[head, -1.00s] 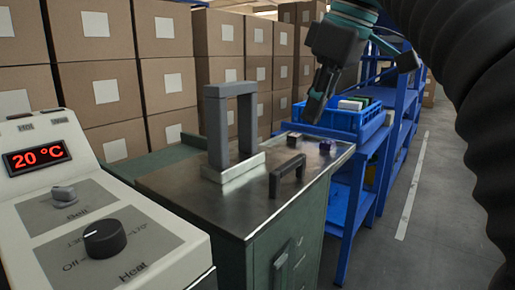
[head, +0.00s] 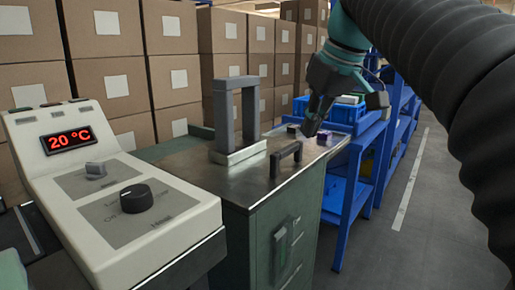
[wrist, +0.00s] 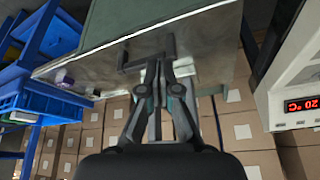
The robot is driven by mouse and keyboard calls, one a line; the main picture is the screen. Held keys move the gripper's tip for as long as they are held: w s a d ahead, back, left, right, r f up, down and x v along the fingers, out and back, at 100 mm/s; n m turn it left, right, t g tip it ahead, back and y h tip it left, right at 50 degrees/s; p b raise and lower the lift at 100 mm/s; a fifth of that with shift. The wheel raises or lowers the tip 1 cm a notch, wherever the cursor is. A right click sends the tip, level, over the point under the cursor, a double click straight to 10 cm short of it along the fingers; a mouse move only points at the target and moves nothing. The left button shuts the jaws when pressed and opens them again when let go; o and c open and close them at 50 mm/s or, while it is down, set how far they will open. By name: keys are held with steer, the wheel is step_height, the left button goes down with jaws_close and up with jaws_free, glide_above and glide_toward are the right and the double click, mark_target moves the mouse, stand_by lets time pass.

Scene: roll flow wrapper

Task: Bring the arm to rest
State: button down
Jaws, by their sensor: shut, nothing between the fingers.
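My gripper (head: 314,122) is at the upper right of the head view, pointing down above the right part of the steel-topped green cabinet (head: 195,160). Its fingers are together with nothing between them. In the wrist view my gripper (wrist: 158,80) shows at the middle, its closed tips in front of the dark handle on the cabinet top. My arm with its black ribbed hose runs off the upper right of the head view. Whether the fingers touch anything cannot be told.
A grey arch (head: 240,115) and a dark handle (head: 286,158) stand on the cabinet. A panel reading 20 °C (head: 68,139) is at left. A blue crate (head: 345,112) sits on blue shelving at right. Stacked cartons (head: 110,85) fill the back. The floor (head: 425,235) at right is clear.

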steer(key=s+d+f+m+h+p, duration=0.1)
steer(key=s+d+f+m, duration=0.1)
steer(key=f, duration=0.5)
steer(key=s+d+f+m+p, duration=0.1)
steer(key=f+m, duration=0.2)
steer(key=f, duration=0.3)
steer(key=s+d+f+m+t+h+p, duration=0.1)
steer(key=s+d+f+p, duration=0.2)
steer(key=s+f, duration=0.8)
steer(key=shift+s+t+h+p, duration=0.3)
steer(key=shift+s+p, duration=0.1)
steer(key=shift+s, duration=1.8)
